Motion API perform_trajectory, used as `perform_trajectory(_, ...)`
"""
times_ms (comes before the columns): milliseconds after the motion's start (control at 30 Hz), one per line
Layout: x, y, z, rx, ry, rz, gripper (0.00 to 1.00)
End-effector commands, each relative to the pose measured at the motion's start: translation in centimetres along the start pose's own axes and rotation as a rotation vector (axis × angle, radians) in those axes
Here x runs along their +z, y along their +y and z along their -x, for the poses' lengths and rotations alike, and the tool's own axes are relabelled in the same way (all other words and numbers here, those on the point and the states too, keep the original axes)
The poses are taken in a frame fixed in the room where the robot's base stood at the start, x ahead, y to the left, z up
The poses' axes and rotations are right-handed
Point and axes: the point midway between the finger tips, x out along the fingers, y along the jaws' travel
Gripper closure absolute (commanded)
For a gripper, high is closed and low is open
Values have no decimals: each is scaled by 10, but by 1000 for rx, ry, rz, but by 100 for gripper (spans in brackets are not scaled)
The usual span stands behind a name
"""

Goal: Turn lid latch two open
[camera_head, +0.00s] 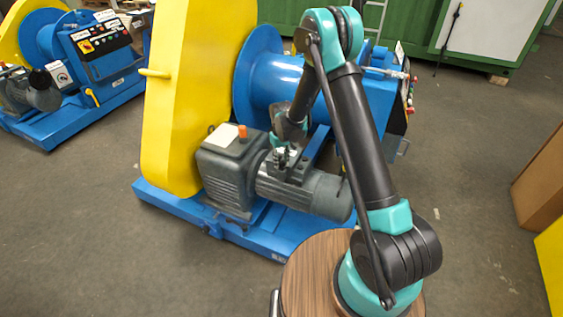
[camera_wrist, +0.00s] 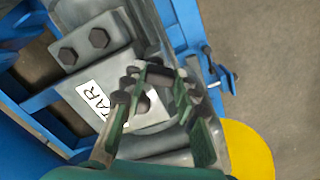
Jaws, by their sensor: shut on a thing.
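A grey motor (camera_head: 315,190) with a box on top (camera_head: 292,167) stands on the blue base of the machine. My gripper (camera_head: 283,153) points down at this box. In the wrist view the grey box lid (camera_wrist: 75,78) shows dark hex heads (camera_wrist: 98,38) and a white label (camera_wrist: 95,102) reading "TAR", its start hidden. My gripper (camera_wrist: 155,80) is shut on a small dark part at the lid's edge, mostly hidden between the fingers. I take it for lid latch two (camera_wrist: 160,74), but cannot tell how far it is turned.
A yellow guard (camera_head: 205,80) rises left of the motor, and a blue drum (camera_head: 272,85) lies behind. A second similar machine (camera_head: 75,70) stands far left. The floor (camera_head: 465,170) at right is mostly clear, with a brown box (camera_head: 540,175) at its edge.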

Motion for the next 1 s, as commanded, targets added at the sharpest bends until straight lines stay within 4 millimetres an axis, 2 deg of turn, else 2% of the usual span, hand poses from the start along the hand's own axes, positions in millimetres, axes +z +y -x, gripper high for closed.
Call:
perform_trajectory(600, -3, 1, 0, 0, 1, -580, 100)
perform_trajectory(1000, -4, 2, 0, 0, 1, -856, 100)
